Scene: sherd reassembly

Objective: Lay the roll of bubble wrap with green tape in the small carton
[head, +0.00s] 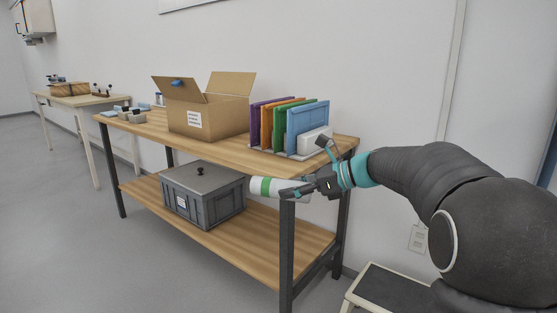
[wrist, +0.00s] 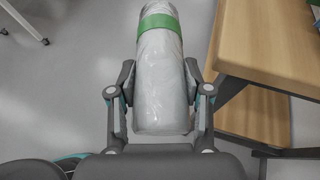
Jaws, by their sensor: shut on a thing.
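The roll of bubble wrap (head: 258,186) is a pale cylinder with a green tape band. It also shows in the wrist view (wrist: 160,75), where it lies lengthwise between both fingers. My gripper (head: 297,190) is shut on it and holds it in the air by the bench's front corner. In the wrist view my gripper (wrist: 161,95) grips the roll's near half, with the green band beyond the fingers. An open cardboard carton (head: 222,117) with raised flaps and a white label stands on the bench top; its inside is hidden.
The wooden bench (head: 150,128) has a rack of colored folders (head: 290,125) at its right end and a lidded grey crate (head: 215,200) on its lower shelf. A bench edge (wrist: 225,40) is close right of the roll. Another table (head: 80,99) stands far left. A step stool (head: 385,290) is at lower right.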

